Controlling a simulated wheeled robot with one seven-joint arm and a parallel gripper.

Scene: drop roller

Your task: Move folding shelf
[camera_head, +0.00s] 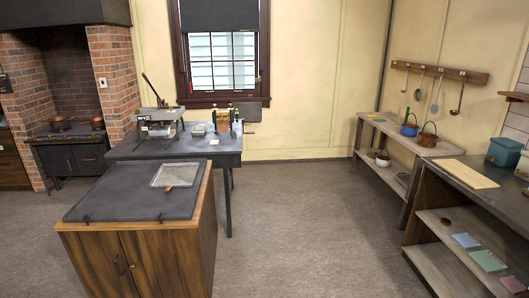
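No part is clearly recognisable as the folding shelf. A small dark grey panel (247,111) is at the wall by the window's lower right corner, behind the dark table (190,150); I cannot tell whether it is the folding shelf or whether it is folded. On that table stand a grey machine with a lever (160,118) and a smaller brass-coloured device (224,120). My gripper and arm are not in view.
A wooden cabinet (150,262) with a dark top stands at front left, close to the table. A low shelf unit (390,132) and a workbench with lower shelves (455,262) line the right side. The floor (310,225) between them is clear. A brick fireplace is at left.

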